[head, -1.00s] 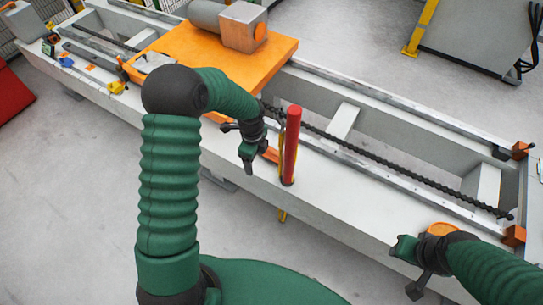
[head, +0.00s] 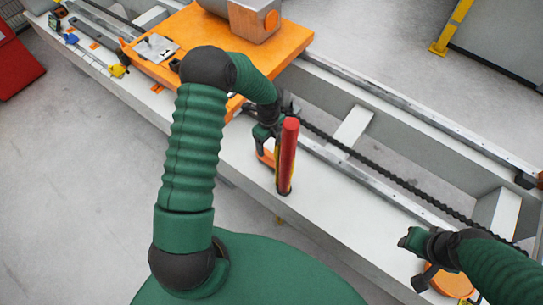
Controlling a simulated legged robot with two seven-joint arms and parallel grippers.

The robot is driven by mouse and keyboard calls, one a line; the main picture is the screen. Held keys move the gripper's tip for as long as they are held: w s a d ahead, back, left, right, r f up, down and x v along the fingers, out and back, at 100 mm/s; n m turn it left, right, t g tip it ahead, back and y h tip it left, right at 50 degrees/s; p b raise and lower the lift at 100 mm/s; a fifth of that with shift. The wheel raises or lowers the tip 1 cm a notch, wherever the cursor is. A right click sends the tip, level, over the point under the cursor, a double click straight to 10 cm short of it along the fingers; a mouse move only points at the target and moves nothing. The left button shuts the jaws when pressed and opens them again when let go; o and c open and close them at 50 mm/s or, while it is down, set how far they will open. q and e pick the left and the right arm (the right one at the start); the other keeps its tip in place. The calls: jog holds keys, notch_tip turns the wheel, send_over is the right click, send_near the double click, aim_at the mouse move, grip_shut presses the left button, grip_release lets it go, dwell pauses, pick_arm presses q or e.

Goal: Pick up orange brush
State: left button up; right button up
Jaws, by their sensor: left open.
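My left gripper (head: 267,138) is open just left of an upright red post (head: 287,158) on the pale beam. A small orange piece (head: 266,157) shows at its fingertips, left of the post's foot. It may be the orange brush, but its shape is mostly hidden by the gripper, and I cannot tell whether they touch. My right gripper (head: 416,261) is at the lower right with its fingers apart, over the beam's front edge, beside a round orange disc (head: 452,283).
An orange carriage plate (head: 285,50) with a grey and orange block (head: 246,18) spans the beam. A dark chain (head: 370,158) runs along the frame's channel. Small tools, including a yellow one (head: 118,71), lie at the far left.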

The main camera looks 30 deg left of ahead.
aim_at(270, 154)
pick_arm(q)
notch_tip(270, 154, down, 8)
jog(key=shift+w+r+b, duration=0.15)
jog(key=shift+b, duration=0.3)
notch_tip(270, 154, down, 5)
jog(key=shift+w+r+b, duration=0.1)
jog(key=shift+b, duration=0.35)
jog(key=shift+f, duration=0.2)
jog(key=shift+a+r, duration=0.1)
jog(key=shift+c, duration=1.2)
grip_shut()
notch_tip(270, 154, up, 10)
jog(key=shift+p, duration=0.85)
